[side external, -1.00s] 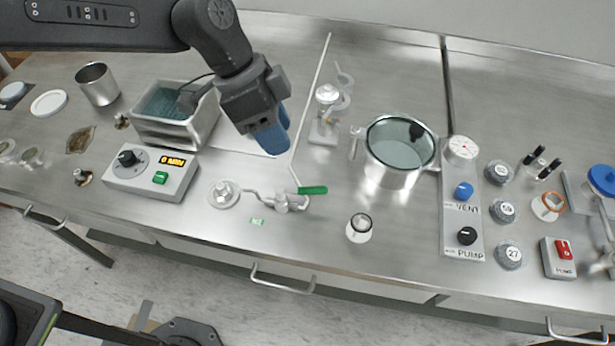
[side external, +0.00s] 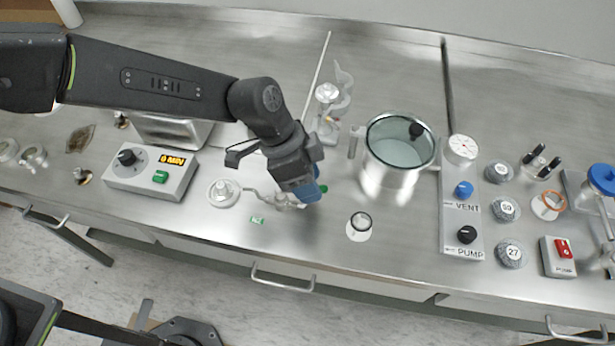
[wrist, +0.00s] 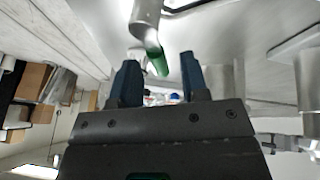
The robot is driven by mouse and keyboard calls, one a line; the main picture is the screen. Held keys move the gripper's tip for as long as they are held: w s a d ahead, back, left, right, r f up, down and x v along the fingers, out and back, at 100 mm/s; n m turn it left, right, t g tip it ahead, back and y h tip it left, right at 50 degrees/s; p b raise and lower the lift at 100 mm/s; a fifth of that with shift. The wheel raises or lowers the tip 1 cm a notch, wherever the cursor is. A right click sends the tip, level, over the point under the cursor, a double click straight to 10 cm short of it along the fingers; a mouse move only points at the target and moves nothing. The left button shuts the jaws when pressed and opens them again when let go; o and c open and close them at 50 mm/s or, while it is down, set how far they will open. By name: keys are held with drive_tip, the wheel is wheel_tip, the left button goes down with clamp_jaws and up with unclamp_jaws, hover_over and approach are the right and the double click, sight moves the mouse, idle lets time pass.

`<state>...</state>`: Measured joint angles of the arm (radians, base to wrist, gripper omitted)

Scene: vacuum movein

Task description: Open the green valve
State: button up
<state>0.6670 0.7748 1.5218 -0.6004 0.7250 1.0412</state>
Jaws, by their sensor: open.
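The green valve is a small metal fitting (side external: 281,201) on the bench with a green lever. My gripper (wrist: 161,75) is open there, with a gap on both sides of the lever. I cannot tell from the side view whether a finger touches it.
A glass-lidded metal chamber (side external: 387,178) stands to the right, with the vent and pump panel (side external: 464,215) beyond it. A control box (side external: 150,173) is to the left. A small round fitting (side external: 359,226) sits right of the valve.

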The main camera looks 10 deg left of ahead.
drive_tip(key=shift+c, duration=0.5)
clamp_jaws()
drive_tip(key=shift+s+d+m+g+y, duration=0.1)
drive_tip(key=shift+s+m+g, duration=0.15)
drive_tip(key=shift+m, duration=0.3)
drive_tip(key=shift+s+a+m+g+y, duration=0.1)
drive_tip(key=shift+s+m+g, duration=0.1)
drive_tip(key=shift+m, duration=0.3)
drive_tip(key=shift+s+d+m+g+y, duration=0.1)
drive_tip(key=shift+s+m+g, duration=0.15)
drive_tip(key=shift+m, duration=0.3)
drive_tip(key=shift+o, duration=0.5)
unclamp_jaws()
drive_tip(key=shift+w+r, duration=0.1)
drive_tip(key=shift+r, duration=0.05)
